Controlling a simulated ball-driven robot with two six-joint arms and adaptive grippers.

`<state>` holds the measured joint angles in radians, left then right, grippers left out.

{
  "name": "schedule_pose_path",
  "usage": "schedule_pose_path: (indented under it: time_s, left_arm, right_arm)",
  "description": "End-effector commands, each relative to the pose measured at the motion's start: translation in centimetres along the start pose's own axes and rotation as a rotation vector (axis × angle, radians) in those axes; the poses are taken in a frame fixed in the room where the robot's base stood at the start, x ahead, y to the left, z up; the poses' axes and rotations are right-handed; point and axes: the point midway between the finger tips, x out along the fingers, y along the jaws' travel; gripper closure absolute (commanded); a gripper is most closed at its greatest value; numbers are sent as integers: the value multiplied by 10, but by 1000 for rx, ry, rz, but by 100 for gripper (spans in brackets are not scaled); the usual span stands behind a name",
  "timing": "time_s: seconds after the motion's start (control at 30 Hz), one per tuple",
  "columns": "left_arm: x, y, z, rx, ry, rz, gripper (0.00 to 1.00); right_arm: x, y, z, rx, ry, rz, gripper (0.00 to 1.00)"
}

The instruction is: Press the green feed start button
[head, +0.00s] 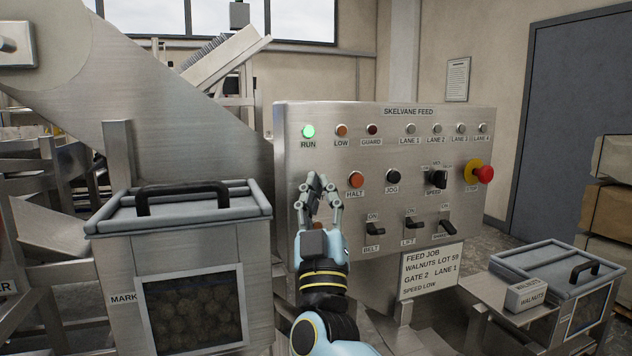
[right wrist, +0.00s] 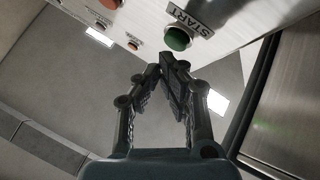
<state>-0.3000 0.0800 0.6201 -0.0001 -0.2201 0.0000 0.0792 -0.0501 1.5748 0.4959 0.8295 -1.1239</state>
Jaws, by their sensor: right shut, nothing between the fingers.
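The green start button (right wrist: 178,39) shows in the right wrist view, on the panel beside its START label (right wrist: 191,18). In the head view the button is hidden behind my right gripper (head: 320,182). The gripper is shut and empty in front of the panel (head: 392,112), left of the red-orange HALT button (head: 356,180). In the right wrist view its fingertips (right wrist: 166,66) are very close to the green button; I cannot tell whether they touch it. The RUN lamp (head: 308,131) at the panel's upper left glows green. My left gripper is not in view.
A black JOG button (head: 392,176), a speed knob (head: 437,179) and a red stop button (head: 485,174) sit to the right. Switches line the lower panel. A lidded bin (head: 105,228) of walnuts stands at left, a smaller bin (head: 530,255) at right.

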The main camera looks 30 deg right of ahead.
Motion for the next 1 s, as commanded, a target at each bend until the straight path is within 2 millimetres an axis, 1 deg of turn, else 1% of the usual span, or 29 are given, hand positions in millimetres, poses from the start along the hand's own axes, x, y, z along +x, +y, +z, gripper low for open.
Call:
schedule_pose_path:
  time_s: [0.03, 0.33, 0.43, 0.8, 1.0]
  left_arm:
    - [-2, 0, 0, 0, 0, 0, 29]
    - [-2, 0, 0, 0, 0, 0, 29]
    - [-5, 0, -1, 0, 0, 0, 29]
    - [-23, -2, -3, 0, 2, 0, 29]
    - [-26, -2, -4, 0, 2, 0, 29]
  right_arm:
    - [-1, 1, -2, 0, 0, 0, 100]
    - [-2, 2, -2, 0, 0, 0, 100]
    - [-5, 4, -4, 0, -1, 0, 100]
    - [-29, 22, -23, -1, -1, -1, 100]
    - [-36, 27, -28, 0, 0, 1, 100]
